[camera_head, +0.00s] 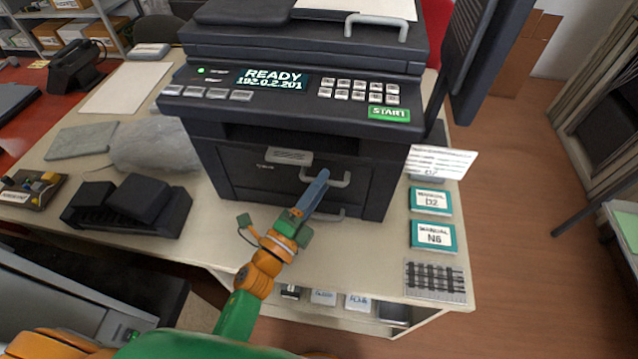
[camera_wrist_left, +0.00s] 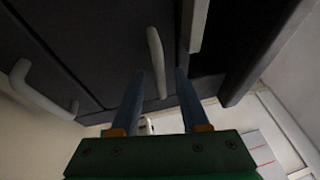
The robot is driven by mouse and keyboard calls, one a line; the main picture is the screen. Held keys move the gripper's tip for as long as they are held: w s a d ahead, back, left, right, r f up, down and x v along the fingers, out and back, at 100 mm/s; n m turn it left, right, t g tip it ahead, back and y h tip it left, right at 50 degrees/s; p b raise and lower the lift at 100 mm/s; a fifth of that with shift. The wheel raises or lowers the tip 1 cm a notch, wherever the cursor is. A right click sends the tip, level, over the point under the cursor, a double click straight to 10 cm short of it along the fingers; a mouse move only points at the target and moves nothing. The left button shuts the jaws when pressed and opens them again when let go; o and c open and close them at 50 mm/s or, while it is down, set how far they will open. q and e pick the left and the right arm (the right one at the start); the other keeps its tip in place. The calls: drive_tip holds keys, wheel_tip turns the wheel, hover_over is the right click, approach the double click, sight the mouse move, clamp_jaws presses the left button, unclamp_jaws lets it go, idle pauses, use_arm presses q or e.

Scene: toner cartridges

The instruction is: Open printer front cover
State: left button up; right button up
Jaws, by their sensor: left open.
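The dark printer (camera_head: 300,110) stands on the table, its display reading READY. Its front cover (camera_head: 245,175) looks shut and carries a grey handle (camera_head: 343,181); another handle (camera_head: 325,213) sits lower, partly hidden by my gripper. My left gripper (camera_head: 322,175) is in front of the cover with its blue fingertips by the upper handle. In the left wrist view my gripper (camera_wrist_left: 160,72) is open, and a pale handle (camera_wrist_left: 156,60) lies between its fingertips. I cannot tell whether a finger touches it. A second handle (camera_wrist_left: 42,95) shows at left there. My right gripper is not in view.
A black cartridge-like unit (camera_head: 130,205) and a grey bag (camera_head: 155,148) lie left of the printer. Manuals (camera_head: 432,235), a paper sheet (camera_head: 440,160) and a dark grid (camera_head: 435,281) lie right. A dark panel (camera_head: 485,55) rises at the printer's right. Table before the cover is mostly clear.

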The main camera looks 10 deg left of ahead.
use_arm(q)
clamp_jaws()
idle(1.4)
